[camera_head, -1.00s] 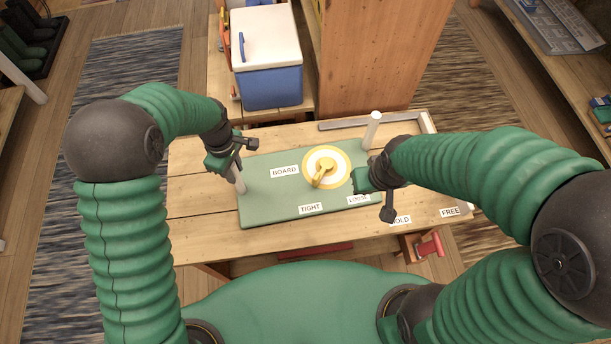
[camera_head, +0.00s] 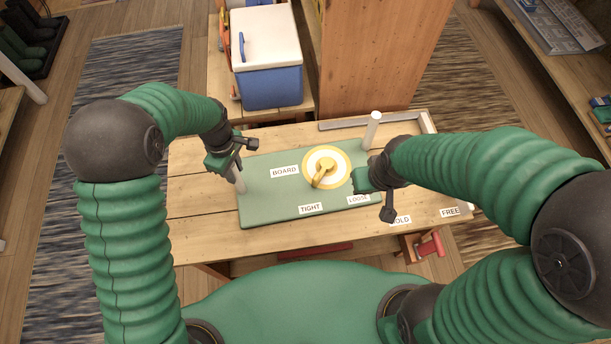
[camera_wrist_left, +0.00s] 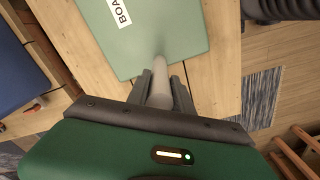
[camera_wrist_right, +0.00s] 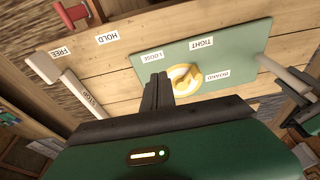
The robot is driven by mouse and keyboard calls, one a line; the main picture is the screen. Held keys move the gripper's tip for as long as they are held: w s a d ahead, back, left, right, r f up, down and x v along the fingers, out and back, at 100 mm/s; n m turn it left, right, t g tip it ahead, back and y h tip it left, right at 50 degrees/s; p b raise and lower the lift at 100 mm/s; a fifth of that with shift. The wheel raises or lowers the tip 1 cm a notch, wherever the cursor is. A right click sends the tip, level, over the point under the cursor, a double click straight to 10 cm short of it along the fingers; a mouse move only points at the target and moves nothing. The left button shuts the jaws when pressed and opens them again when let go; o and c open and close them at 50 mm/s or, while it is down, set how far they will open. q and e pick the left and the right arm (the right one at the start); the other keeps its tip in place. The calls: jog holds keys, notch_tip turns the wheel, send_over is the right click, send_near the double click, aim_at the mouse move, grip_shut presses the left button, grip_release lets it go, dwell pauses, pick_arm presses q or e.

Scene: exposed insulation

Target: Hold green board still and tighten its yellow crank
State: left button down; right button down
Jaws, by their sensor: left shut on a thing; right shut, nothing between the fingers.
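The green board (camera_head: 265,205) lies on the wooden bench, with labels BOARD, TIGHT and LOOSE. Its yellow crank (camera_head: 322,172) sits on a white and yellow dial, its arm pointing down toward the TIGHT label. My left gripper (camera_head: 238,165) is shut on the white post (camera_wrist_left: 160,88) at the board's left edge; the post also shows in the head view (camera_head: 240,184). My right gripper (camera_wrist_right: 157,90) is shut and empty, over the board's right part beside the dial. In the right wrist view its fingers partly overlap the dial around the crank (camera_wrist_right: 186,80), and contact cannot be told.
A second white post (camera_head: 372,131) stands near the board's far right corner. A metal rail (camera_head: 425,122) edges the bench there. HOLD and FREE labels and a red-handled part (camera_head: 430,245) are at the front right. A blue cooler (camera_head: 270,85) stands behind.

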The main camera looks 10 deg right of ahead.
dwell(1.7)
jog(key=c, duration=2)
grip_release()
jog(key=shift+o, duration=1.2)
jog(key=shift+w+f+n, duration=0.2)
jog(key=shift+f+n, duration=0.05)
jog(key=shift+n, duration=0.15)
jog(key=o, duration=0.6)
jog(key=w+f+n, duration=0.1)
jog(key=n, duration=0.1)
jog(key=w+a+f+n+y, duration=0.1)
jog(key=w, duration=0.1)
jog(key=w+a+f+n, duration=0.1)
jog(key=f+n, duration=0.1)
jog(key=shift+w+a+n, duration=0.15)
jog(key=shift+w+n, duration=0.1)
jog(key=shift+n, duration=0.05)
jog(key=shift+o, duration=0.2)
jog(key=n+y, duration=0.3)
jog(key=n, duration=0.1)
send_near(318, 176)
jog(key=x, duration=1)
jog(key=shift+a+f, duration=0.1)
jog(key=shift+f, duration=0.05)
grip_shut()
